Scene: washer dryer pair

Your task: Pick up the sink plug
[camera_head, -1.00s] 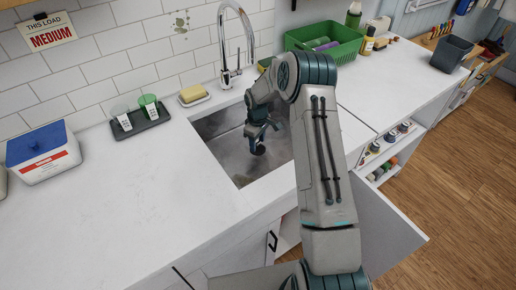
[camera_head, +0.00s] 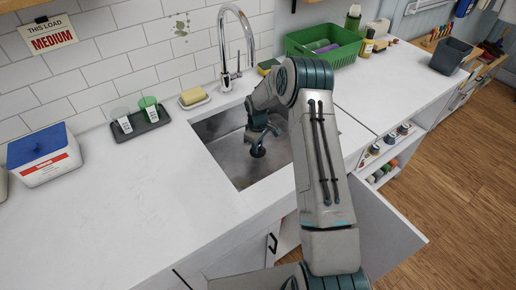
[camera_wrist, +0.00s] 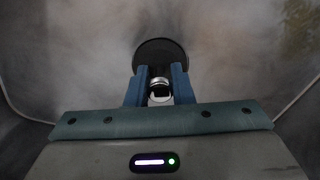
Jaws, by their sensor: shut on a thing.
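The sink plug (camera_head: 258,151) is a round black disc with a small metal knob. My gripper (camera_head: 257,138) points down inside the sink, above the basin floor. In the wrist view, the fingers of my gripper (camera_wrist: 159,86) are shut on the knob of the sink plug (camera_wrist: 160,51). The disc shows beyond the fingertips. The grey metal sink (camera_head: 228,160) is set into the white counter. I cannot tell for sure whether the plug is clear of the sink floor. My arm hides the right part of the sink.
A chrome tap (camera_head: 227,75) stands behind the sink. A soap dish with yellow soap (camera_head: 193,96) and a dark tray with two cups (camera_head: 141,122) are left of it. A green basket (camera_head: 318,42) stands at the back. A cabinet door (camera_head: 385,225) hangs open at right. The left counter is mostly clear.

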